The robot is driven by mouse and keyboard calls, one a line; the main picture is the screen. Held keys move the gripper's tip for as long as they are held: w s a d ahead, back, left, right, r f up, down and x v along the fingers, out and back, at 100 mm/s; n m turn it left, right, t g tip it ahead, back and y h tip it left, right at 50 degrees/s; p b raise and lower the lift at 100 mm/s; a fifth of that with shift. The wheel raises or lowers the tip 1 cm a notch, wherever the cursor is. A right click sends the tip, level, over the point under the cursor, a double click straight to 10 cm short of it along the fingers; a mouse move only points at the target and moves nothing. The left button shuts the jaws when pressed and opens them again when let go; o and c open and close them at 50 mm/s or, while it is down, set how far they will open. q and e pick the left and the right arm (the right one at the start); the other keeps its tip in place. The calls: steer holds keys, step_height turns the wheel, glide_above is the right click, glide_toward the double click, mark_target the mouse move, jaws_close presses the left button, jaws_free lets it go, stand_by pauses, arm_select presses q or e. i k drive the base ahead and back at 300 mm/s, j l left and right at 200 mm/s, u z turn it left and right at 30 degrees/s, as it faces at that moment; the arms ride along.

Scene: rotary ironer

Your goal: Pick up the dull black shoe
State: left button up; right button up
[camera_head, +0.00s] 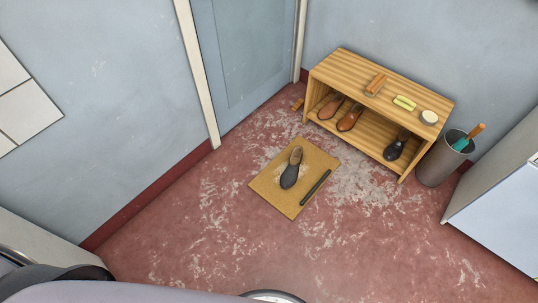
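A dark, dull grey-black shoe (289,177) lies on a tan mat (268,188) on the floor, near the middle of the view. Its brown inner lining shows at the end toward the door. Another black shoe (393,151) stands at the right end of the lower shelf in a wooden rack (338,139). It looks darker and a little shinier, but it is small and shaded. Neither of my grippers is in view, and nothing touches either shoe.
A black stick-like object (316,187) lies on the mat right of the shoe. Brown shoes (349,118) share the rack, with a brush (376,83), a yellow-green item (404,103) and a round tin (429,117) on top. A grey bin (435,164) stands right. Worn red floor in front is clear.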

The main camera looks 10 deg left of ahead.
mark_target(288, 177)
steer(key=i+j, duration=0.2)
steer(key=i, duration=0.2)
steer(key=i+j+u, duration=0.1)
steer(key=i+j, duration=0.15)
steer(key=i, duration=0.2)
